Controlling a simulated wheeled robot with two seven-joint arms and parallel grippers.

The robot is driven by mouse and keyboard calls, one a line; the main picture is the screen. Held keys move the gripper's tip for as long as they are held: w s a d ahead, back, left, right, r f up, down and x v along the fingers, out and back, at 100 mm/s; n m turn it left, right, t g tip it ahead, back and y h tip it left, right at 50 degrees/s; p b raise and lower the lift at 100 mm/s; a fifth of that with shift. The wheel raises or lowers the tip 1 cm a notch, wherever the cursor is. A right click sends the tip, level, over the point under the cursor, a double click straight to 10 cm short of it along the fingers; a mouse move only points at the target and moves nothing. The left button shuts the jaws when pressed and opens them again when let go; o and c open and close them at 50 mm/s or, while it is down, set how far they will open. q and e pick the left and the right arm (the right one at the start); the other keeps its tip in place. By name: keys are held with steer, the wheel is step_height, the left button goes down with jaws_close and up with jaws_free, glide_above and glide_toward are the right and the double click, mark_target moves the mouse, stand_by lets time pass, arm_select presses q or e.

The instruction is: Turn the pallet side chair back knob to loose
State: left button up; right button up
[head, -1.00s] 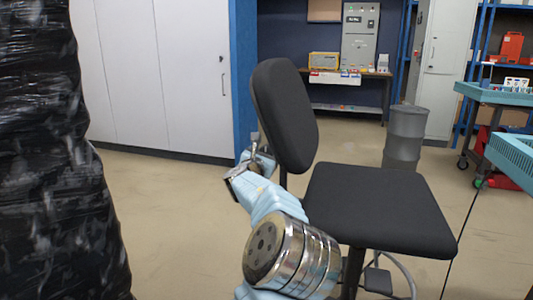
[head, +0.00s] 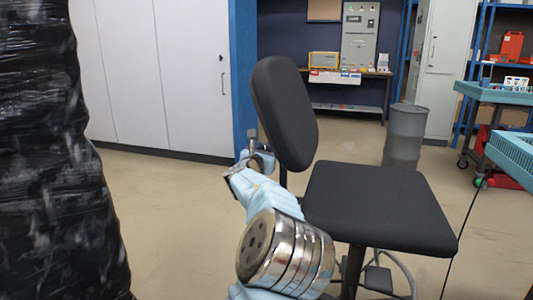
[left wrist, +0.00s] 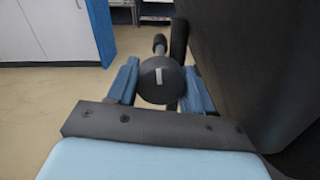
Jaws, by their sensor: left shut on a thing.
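The black chair back (head: 284,112) stands upright above the black seat (head: 380,207). In the left wrist view, the round dark knob (left wrist: 160,82) with a pale mark on its face sits behind the chair back, with a stem behind it. The pale mark is nearly upright in that view. In the head view the knob is mostly hidden by the gripper. My right gripper is not in view.
A black-wrapped pallet load (head: 55,180) stands close on the left. White cabinets (head: 150,80) and a blue post are behind. A grey drum (head: 405,135) stands beyond the seat, and teal-topped carts (head: 495,93) are at the right. Floor between pallet and chair is clear.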

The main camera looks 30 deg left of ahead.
arm_select(q)
steer(key=n+b, duration=0.1)
steer(key=n, duration=0.2)
steer(key=shift+f+b, duration=0.2)
steer(key=shift+b, duration=0.2)
steer(key=n+b, duration=0.2)
steer(key=n, duration=0.3)
steer(key=n+b, duration=0.3)
steer(key=n, duration=0.3)
steer(key=shift+d, duration=0.1)
steer(key=n+b, duration=0.2)
steer(key=n, duration=0.2)
steer(key=shift+n, duration=0.3)
steer(key=shift+w+d+r+n+b, duration=0.15)
steer(key=shift+n+b, duration=0.25)
steer(key=shift+n, duration=0.65)
steer(key=shift+s+r+n+b, duration=0.1)
steer(key=shift+n+b, duration=0.25)
steer(key=shift+n, duration=0.7)
steer(key=o, duration=1)
steer(key=shift+w, duration=0.1)
